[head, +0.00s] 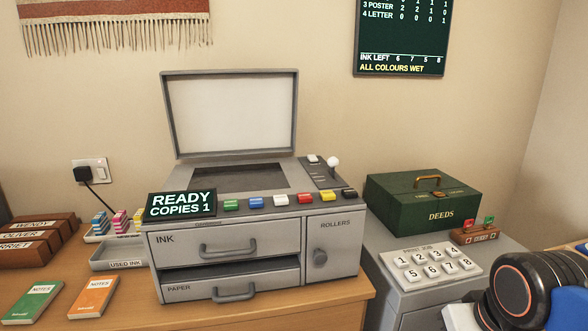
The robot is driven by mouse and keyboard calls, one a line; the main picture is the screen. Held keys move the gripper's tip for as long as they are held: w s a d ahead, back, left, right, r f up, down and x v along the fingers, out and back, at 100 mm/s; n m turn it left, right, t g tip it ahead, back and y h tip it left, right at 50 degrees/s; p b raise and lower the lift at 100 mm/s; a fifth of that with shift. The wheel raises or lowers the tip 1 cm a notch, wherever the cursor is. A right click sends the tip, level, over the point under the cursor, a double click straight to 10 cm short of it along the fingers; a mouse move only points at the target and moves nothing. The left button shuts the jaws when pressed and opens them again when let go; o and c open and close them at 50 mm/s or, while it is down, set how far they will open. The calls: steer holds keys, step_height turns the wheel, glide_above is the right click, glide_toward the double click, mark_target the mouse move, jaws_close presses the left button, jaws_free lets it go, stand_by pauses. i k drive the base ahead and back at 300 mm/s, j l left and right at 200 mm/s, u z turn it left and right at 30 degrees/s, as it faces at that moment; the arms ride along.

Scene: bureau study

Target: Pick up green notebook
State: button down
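The green notebook (33,302) lies flat on the wooden desk at the lower left of the head view, with a white band reading "NOTES". An orange notebook (94,296) lies just to its right, a small gap apart. Part of my arm shows at the lower right, far from the notebooks. My gripper's fingers are not visible.
A grey copier (255,232) with its lid up stands right of the notebooks. Wooden name blocks (38,240) and a grey used-ink tray (118,257) sit behind them. A green deeds box (422,201) and a numbered keypad (431,263) stand at the right.

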mark_target(29, 307)
steer(key=k+j, duration=0.1)
steer(key=j, duration=0.3)
steer(key=k+j, duration=0.15)
steer(key=j, duration=0.25)
steer(key=k+j, duration=0.1)
steer(key=j, duration=0.3)
steer(key=k+j+z, duration=0.1)
steer(key=j, duration=0.3)
steer(key=k+j, duration=0.15)
steer(key=j, duration=0.25)
